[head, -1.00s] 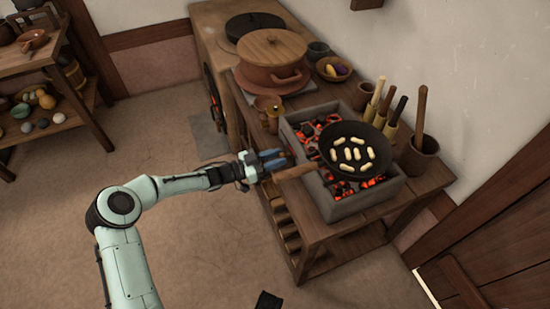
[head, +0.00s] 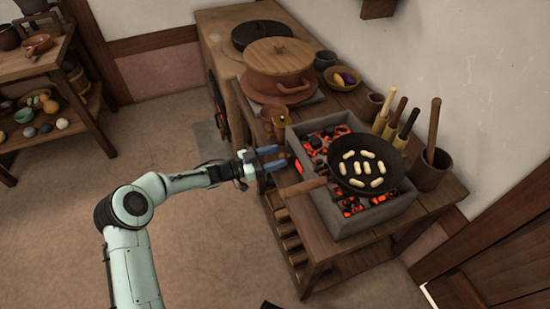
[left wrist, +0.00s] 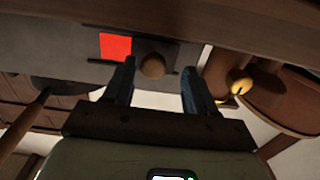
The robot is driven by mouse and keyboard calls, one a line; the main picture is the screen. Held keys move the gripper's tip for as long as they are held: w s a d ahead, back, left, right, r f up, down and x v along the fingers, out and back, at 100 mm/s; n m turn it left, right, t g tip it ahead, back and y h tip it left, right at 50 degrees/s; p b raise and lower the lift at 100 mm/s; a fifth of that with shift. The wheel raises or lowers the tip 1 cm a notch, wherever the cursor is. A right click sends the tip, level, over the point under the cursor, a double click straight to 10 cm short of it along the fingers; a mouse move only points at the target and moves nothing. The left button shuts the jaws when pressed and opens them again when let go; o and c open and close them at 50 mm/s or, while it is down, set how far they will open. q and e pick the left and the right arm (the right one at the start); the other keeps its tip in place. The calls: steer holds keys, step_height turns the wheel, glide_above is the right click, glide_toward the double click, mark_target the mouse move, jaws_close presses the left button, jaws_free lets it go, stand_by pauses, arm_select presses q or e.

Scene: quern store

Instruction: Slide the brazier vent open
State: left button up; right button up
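The grey stone brazier (head: 322,200) stands on the wooden bench, full of glowing coals. The vent is on its side facing my left arm. A red glowing opening (left wrist: 115,46) shows there in the left wrist view, beside a grey plate with a round brown knob (left wrist: 152,66). In the head view the vent glow (head: 298,165) shows just beyond the fingers. My left gripper (head: 272,158) is open in front of the vent. In the left wrist view its fingers (left wrist: 157,82) stand either side of the knob, with gaps. My right gripper is not clearly in view.
A black pan (head: 378,152) with pale pieces sits on the brazier, its handle (head: 302,188) jutting out near my left gripper. Floor on the left is free.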

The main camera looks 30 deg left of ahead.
arm_select(q)
steer(key=shift+d, duration=0.15)
steer(key=p+v, duration=0.2)
steer(key=v, duration=1.1)
steer(key=shift+a+p, duration=0.25)
steer(key=shift+p, duration=0.1)
arm_select(e)
steer(key=r, duration=0.1)
steer(key=a+r, duration=0.1)
steer(key=r, duration=0.2)
steer(key=shift+w+a, duration=0.25)
steer(key=shift+w, duration=0.1)
arm_select(q)
steer(key=shift+s, duration=0.15)
